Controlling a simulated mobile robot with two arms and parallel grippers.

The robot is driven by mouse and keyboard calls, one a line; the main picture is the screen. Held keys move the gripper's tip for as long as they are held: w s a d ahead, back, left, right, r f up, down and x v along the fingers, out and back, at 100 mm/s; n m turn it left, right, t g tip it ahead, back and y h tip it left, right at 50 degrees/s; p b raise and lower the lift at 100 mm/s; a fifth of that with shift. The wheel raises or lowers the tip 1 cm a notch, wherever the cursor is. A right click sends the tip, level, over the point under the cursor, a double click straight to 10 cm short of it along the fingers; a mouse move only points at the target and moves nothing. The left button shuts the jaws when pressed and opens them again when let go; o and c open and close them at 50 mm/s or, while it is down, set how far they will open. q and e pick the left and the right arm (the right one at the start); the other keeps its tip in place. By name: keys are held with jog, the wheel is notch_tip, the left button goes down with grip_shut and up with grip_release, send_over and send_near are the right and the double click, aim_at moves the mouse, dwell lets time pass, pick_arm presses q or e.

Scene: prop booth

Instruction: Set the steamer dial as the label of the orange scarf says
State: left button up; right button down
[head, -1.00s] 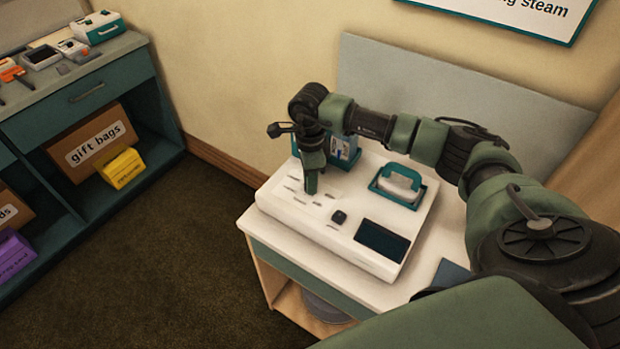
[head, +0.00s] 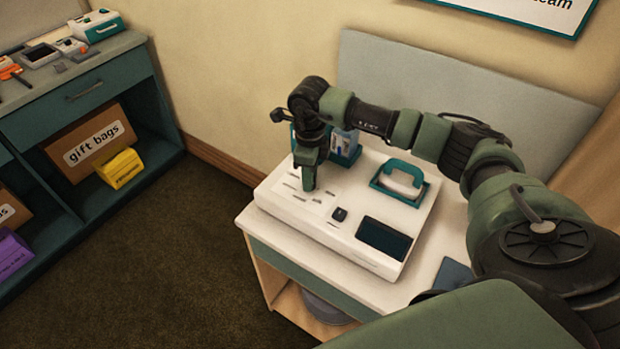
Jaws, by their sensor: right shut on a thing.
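The white steamer unit (head: 340,222) sits on a small table against the wall, with a dark screen (head: 384,238), a small black knob (head: 339,214) and printed marks on its top. My right gripper (head: 309,186) points down at the marked panel left of the black knob. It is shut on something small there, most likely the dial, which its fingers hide. No orange scarf or readable scarf label shows. My left gripper is not in view.
A teal-handled steam head (head: 400,182) rests in a cradle on the unit. A teal holder (head: 343,147) stands behind my gripper. A teal cabinet (head: 85,92) with boxes stands left; carpet (head: 150,260) between is clear.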

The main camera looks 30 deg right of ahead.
jog(key=m+b, duration=0.1)
jog(key=m, duration=0.4)
jog(key=shift+m, duration=0.3)
jog(key=m+b, duration=0.1)
jog(key=m, duration=0.5)
jog(key=shift+r, duration=0.1)
jog(key=m, duration=0.6)
jog(key=shift+w+m, duration=0.1)
jog(key=shift+m, duration=0.2)
jog(key=m, duration=0.6)
jog(key=shift+d, duration=0.1)
jog(key=shift+m, duration=0.3)
jog(key=c, duration=1.3)
grip_release()
jog(key=shift+o, duration=1)
